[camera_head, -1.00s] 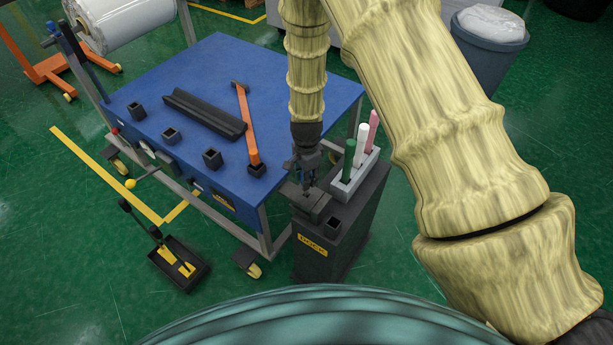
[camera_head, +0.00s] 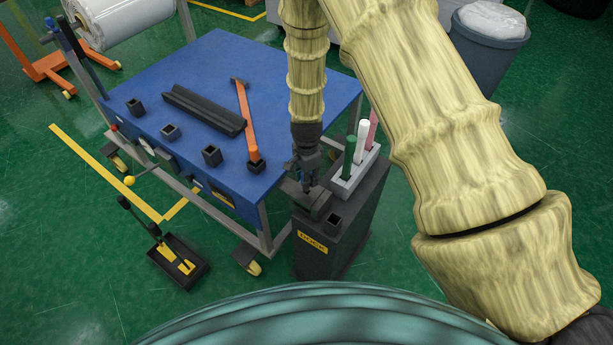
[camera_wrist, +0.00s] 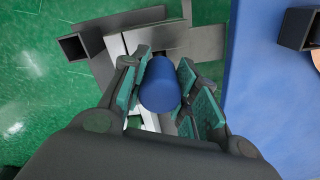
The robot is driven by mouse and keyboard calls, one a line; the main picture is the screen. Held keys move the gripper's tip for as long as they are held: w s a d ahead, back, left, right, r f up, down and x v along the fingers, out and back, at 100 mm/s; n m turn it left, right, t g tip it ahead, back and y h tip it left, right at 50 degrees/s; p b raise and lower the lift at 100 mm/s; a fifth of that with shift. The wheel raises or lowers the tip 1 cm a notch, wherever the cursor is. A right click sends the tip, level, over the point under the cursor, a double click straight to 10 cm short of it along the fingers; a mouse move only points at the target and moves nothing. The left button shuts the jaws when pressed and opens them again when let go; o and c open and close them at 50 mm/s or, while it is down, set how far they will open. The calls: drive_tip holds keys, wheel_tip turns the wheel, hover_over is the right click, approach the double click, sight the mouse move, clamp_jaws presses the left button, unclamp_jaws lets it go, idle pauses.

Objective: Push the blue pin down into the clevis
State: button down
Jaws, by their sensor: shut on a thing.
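The blue pin (camera_wrist: 161,86) is between the fingers of my gripper (camera_wrist: 163,92) in the wrist view, its round end facing the camera. My gripper (camera_head: 307,178) is shut on it. In the head view the gripper points down over the grey clevis (camera_head: 312,204) on top of the dark stand, and only a little blue shows between the fingers. Grey metal of the clevis also shows beyond the pin in the wrist view (camera_wrist: 150,38). The pin's lower end is hidden, so I cannot tell how far it sits in the clevis.
The dark stand (camera_head: 330,245) also carries a light rack (camera_head: 355,175) with green, white and pink pins, and a small square socket (camera_head: 333,222). A blue table (camera_head: 215,85) beside it holds a black trough (camera_head: 203,110), an orange-handled tool (camera_head: 247,120) and several square sockets.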

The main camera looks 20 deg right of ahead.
drive_tip(key=c, duration=1)
unclamp_jaws()
drive_tip(key=shift+r, duration=6)
